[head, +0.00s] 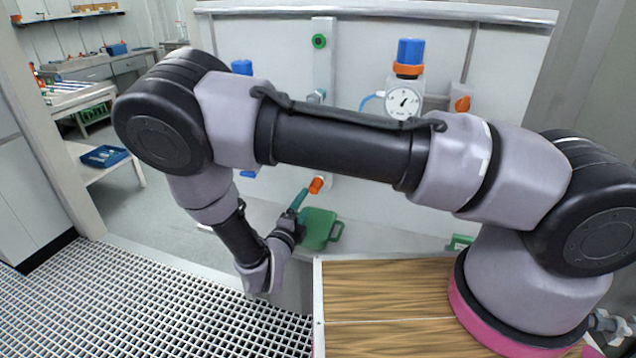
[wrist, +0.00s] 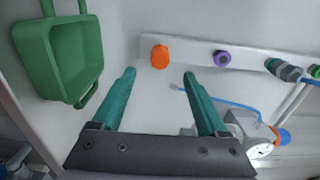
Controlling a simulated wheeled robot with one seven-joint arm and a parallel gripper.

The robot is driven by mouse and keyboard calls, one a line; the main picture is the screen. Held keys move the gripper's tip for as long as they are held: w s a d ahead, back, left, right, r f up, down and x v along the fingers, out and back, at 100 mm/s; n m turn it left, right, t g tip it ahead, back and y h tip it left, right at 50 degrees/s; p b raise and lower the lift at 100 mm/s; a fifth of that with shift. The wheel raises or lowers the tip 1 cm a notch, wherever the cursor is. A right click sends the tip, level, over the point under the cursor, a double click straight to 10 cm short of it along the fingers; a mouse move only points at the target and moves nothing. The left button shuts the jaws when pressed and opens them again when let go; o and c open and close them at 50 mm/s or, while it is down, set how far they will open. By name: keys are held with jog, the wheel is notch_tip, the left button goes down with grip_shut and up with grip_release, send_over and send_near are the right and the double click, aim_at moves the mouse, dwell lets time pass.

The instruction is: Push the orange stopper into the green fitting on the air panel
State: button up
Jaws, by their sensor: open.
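The orange stopper (head: 316,185) is low on the pale panel, just beyond my fingertips in the head view. In the wrist view the stopper (wrist: 160,56) shows between and past my two teal fingers. My gripper (wrist: 158,76) is open and empty, pointing toward the panel, and the stopper looks clear of both fingers. In the head view my gripper (head: 301,197) is just below and left of the stopper. The green fitting (head: 319,40) is at the top of the vertical strip, well above the stopper. A green fitting (wrist: 315,72) also shows at the wrist view's right edge.
A purple fitting (wrist: 221,58) and a grey-teal fitting (wrist: 283,69) lie between stopper and green fitting. A gauge (head: 404,102) with blue cap and hose stands right of the strip. A green bin (head: 321,228) is below the stopper. My arm hides the middle panel.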

aim_at(313, 190)
jog(key=shift+x, duration=4.5)
grip_shut()
jog(key=shift+s, duration=0.1)
jog(key=shift+v, duration=2.9)
